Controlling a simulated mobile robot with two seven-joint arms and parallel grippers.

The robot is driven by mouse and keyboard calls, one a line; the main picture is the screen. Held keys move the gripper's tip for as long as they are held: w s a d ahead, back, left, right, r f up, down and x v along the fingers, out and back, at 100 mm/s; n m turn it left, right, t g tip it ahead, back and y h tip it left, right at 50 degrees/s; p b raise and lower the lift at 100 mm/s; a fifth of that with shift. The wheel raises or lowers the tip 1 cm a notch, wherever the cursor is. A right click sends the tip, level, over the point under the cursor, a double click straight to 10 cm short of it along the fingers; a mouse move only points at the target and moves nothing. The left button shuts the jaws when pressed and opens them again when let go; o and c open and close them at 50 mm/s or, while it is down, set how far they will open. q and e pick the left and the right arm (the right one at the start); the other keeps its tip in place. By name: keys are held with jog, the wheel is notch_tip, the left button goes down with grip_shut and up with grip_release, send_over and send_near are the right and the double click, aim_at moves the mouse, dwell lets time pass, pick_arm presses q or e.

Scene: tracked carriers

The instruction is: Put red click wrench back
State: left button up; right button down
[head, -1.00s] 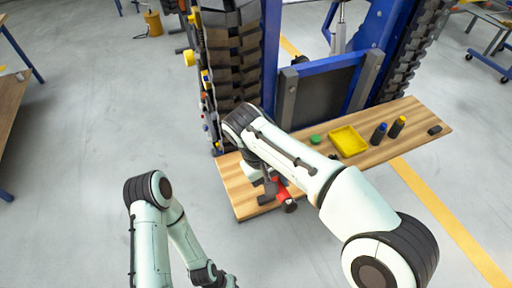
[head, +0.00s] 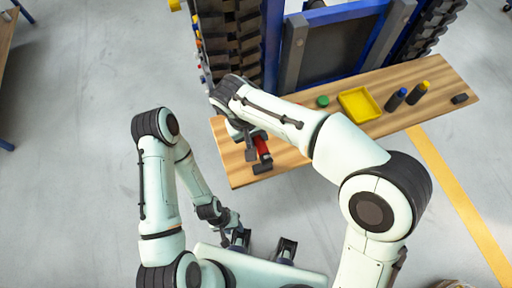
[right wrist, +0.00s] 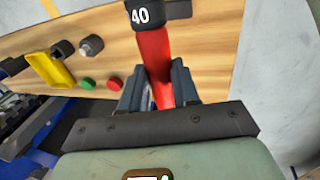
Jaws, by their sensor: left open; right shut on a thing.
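The red click wrench (head: 263,147) is at the left end of the wooden bench top (head: 232,172), partly hidden by my right arm. In the right wrist view its red shaft (right wrist: 155,55) runs between the fingers, and its black end (right wrist: 143,16) is marked "40". My right gripper (right wrist: 158,88) is shut on the red shaft. I cannot tell whether the wrench touches the bench. My left gripper (head: 262,247) is open and empty, over the floor in front of the bench.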

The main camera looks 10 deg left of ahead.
notch_tip(320, 180, down, 9)
jog(key=shift+b, duration=0.3)
jog(key=c, duration=0.8)
grip_release()
jog(key=shift+w, duration=0.1)
jog(key=p+v, duration=0.1)
jog(key=v, duration=1.1)
jog(key=shift+d, duration=0.1)
